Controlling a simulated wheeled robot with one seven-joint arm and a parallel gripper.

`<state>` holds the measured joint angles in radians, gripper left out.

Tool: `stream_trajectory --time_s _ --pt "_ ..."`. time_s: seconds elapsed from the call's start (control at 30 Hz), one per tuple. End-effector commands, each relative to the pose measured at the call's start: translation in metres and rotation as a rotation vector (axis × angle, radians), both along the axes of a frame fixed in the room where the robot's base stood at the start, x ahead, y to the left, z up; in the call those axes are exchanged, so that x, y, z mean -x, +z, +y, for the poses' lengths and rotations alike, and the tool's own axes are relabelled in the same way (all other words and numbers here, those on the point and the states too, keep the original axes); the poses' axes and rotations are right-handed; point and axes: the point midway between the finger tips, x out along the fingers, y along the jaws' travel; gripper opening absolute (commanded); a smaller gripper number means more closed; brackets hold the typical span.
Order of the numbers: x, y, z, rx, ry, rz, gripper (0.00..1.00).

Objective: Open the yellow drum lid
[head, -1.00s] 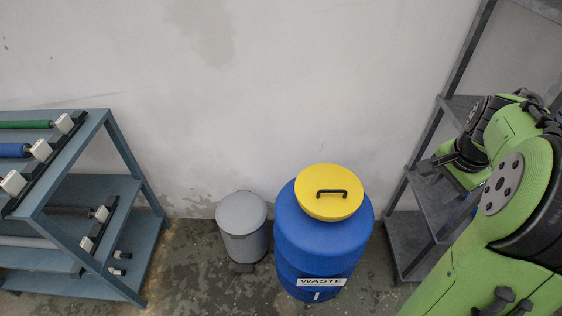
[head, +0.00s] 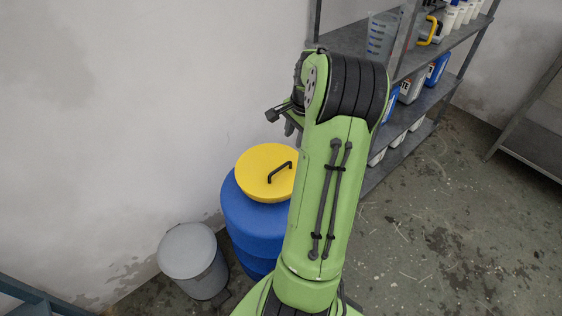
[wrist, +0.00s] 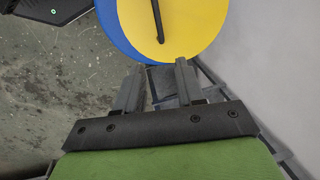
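The yellow lid (head: 258,168) sits flat on top of the blue drum (head: 240,215), left of my raised arm in the head view. Its black handle (head: 280,172) stands up on it. My arm covers the drum's right side. In the wrist view the lid (wrist: 195,25) fills the top middle, with the handle (wrist: 157,20) running toward the fingers and blue drum (wrist: 108,28) to its left. My gripper (wrist: 157,78) is open and empty, apart from the handle. In the head view it is mostly hidden behind my arm, above the lid.
A grey pedal bin (head: 193,262) stands left of the drum. A dark shelf rack (head: 430,98) with bottles and containers stands behind and right of my arm. The wall is close behind the drum. Open floor (head: 440,240) lies at right.

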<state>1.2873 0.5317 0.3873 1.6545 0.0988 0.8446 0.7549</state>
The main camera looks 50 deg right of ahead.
Motion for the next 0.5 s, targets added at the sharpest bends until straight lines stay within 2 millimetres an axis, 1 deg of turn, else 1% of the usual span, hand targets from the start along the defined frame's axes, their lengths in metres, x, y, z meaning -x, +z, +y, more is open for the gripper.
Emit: stream_trajectory --time_s 0.03,0.3,0.4,0.5 --pt "-0.003 -0.019 0.001 -0.005 0.004 0.002 0.38" --pt "-0.016 -0.086 -0.002 -0.002 0.004 0.000 0.38" --pt "-0.020 -0.105 -0.003 -0.002 0.004 0.000 0.38" --pt "-0.023 -0.117 -0.004 0.000 0.003 0.000 0.38"
